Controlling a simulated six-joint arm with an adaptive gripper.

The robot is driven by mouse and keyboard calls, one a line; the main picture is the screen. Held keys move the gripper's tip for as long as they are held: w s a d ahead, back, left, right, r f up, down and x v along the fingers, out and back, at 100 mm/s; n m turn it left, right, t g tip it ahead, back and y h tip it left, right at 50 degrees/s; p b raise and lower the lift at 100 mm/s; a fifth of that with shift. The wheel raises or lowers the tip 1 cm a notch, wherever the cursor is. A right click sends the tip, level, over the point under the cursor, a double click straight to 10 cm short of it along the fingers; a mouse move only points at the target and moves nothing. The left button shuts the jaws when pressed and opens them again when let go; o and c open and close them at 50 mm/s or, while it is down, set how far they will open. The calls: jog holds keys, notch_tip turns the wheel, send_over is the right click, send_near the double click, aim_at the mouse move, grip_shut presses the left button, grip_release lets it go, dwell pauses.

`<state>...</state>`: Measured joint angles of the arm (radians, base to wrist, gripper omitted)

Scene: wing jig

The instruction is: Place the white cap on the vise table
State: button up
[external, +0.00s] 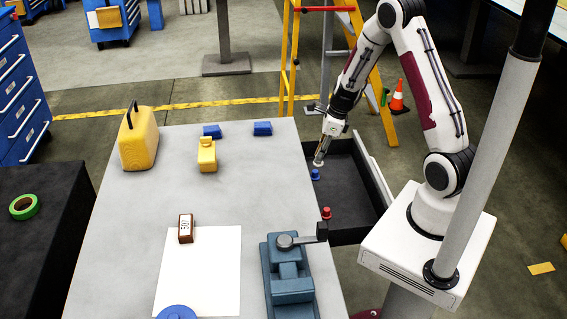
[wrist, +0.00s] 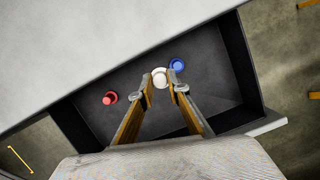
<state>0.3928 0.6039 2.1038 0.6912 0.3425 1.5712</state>
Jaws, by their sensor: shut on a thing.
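The white cap (wrist: 160,74) is between my gripper's two fingertips in the wrist view. My gripper (external: 320,160) is shut on it, over the dark open drawer (external: 345,200) at the table's right side. The white cap shows small at the fingertips in the external view (external: 318,164). A blue cap (wrist: 177,65) sits in the drawer just right of the white cap, and a red cap (wrist: 110,97) lies to the left. The vise (external: 288,275) stands on the grey table (external: 255,190) near its front right. I cannot tell how high the white cap is above the drawer floor.
The drawer's walls surround my gripper. On the table are a yellow can (external: 138,140), a yellow block-like part (external: 207,157), two blue pieces (external: 262,129), a brown block (external: 186,230) and a white sheet (external: 205,270). The middle of the table is clear. A yellow ladder (external: 372,75) stands behind my arm.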

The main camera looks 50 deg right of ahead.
jog(key=shift+n, duration=0.4)
jog(key=w+d+r, duration=0.1)
jog(key=w+r, duration=0.1)
jog(key=w, duration=0.2)
jog(key=w+d+r, duration=0.2)
jog(key=w, duration=0.3)
jog(key=w+d+r, duration=0.2)
jog(key=w, duration=0.2)
jog(key=shift+w+d, duration=0.15)
jog(key=shift+w, duration=0.1)
jog(key=w+a+r, duration=0.1)
jog(key=w+a, duration=0.2)
jog(key=a, duration=0.3)
jog(key=w+a+r, duration=0.2)
jog(key=w+a, duration=0.1)
jog(key=a, duration=0.4)
notch_tip(320, 180, up, 5)
send_over(234, 161)
jog(key=s, duration=0.1)
jog(key=shift+d+f, duration=0.1)
jog(key=shift+d, duration=0.35)
jog(key=shift+f, duration=3.15)
jog(key=shift+f, duration=1.85)
